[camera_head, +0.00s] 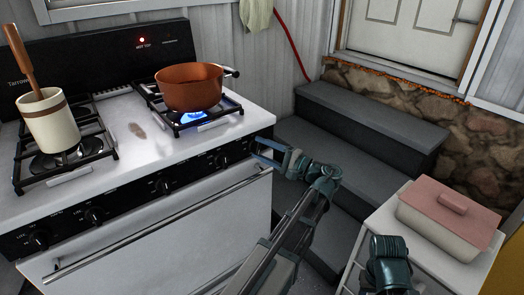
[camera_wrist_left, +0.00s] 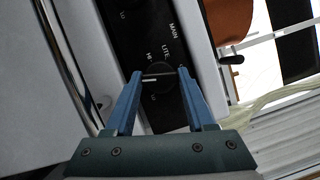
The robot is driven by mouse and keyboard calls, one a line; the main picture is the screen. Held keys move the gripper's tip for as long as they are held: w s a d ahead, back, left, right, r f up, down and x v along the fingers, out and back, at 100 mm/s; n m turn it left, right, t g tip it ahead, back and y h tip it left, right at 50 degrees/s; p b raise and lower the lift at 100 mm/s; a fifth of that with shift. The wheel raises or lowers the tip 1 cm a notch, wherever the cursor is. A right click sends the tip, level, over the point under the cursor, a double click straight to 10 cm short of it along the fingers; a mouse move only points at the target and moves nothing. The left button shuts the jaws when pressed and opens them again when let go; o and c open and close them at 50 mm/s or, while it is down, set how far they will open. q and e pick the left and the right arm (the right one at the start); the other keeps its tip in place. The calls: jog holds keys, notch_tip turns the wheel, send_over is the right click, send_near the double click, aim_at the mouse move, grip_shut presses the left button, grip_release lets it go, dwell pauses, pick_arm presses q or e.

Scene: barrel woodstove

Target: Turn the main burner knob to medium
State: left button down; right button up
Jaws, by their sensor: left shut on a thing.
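The main burner knob (camera_wrist_left: 159,85) is a dark round knob on the black front panel, beside the printed words MAIN, LITE and HI in the left wrist view. A pale line crosses it; its exact setting is hard to read. My left gripper (camera_wrist_left: 159,74) is shut on the knob, with one blue finger on each side. In the head view the left gripper (camera_head: 262,152) is at the right end of the stove front, and its fingers hide the knob. A blue flame (camera_head: 194,117) burns under the orange pot (camera_head: 190,87).
The oven handle (camera_head: 160,222) runs below the knob panel. A utensil crock (camera_head: 48,120) stands on the left burner. Grey steps (camera_head: 370,115) are right of the stove. A small white table (camera_head: 385,222) holds a pink-lidded dish (camera_head: 448,218).

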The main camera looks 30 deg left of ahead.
pick_arm(q)
jog(key=shift+c, duration=1.2)
grip_release()
jog(key=shift+d, duration=0.1)
jog(key=d+f+b, duration=0.1)
jog(key=d, duration=1.2)
jog(key=shift+d+f, duration=0.2)
jog(key=shift+d, duration=0.15)
